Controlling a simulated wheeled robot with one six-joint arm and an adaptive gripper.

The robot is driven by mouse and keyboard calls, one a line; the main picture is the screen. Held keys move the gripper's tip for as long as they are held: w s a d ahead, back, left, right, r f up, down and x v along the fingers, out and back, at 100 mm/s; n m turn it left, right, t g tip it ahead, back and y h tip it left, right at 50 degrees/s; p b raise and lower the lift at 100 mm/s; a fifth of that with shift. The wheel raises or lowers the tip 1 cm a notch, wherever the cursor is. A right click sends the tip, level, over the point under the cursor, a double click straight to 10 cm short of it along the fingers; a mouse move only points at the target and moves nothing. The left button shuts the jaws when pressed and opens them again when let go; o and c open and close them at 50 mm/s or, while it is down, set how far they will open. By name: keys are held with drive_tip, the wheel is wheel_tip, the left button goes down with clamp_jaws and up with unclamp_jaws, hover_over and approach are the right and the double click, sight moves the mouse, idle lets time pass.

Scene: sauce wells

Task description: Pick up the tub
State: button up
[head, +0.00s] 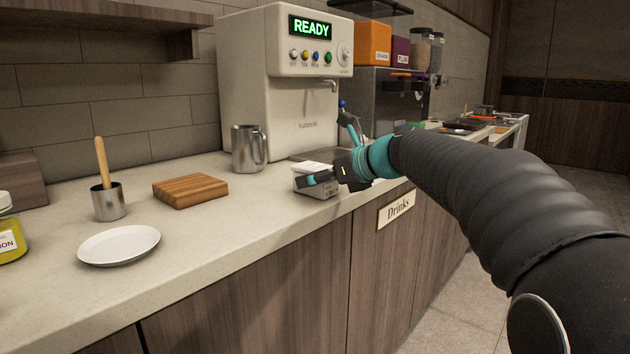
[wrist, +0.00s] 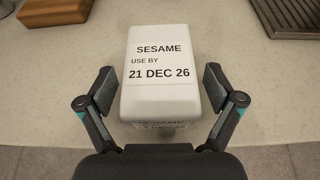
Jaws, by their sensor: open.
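A white tub (wrist: 160,72) labelled "SESAME, USE BY 21 DEC 26" stands on the counter in the wrist view. In the head view the tub (head: 314,186) is near the counter's front edge, below the drinks machine, partly hidden by my gripper. My gripper (wrist: 160,88) is open, with one finger on each side of the tub's near end. Gaps show between both fingers and the tub's sides. In the head view my gripper (head: 318,178) is low over the counter at the tub.
A wooden block (head: 190,190), a metal jug (head: 248,148), a metal pot with a wooden stick (head: 108,200) and a white plate (head: 119,245) stand to the left. The drinks machine (head: 285,95) is behind. A drip grate (wrist: 290,14) lies beyond the tub.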

drive_tip(key=shift+w+a+f, duration=0.15)
drive_tip(key=shift+w+a, duration=0.1)
drive_tip(key=shift+a, duration=0.1)
drive_tip(key=c, duration=1.4)
drive_tip(key=shift+c, duration=0.6)
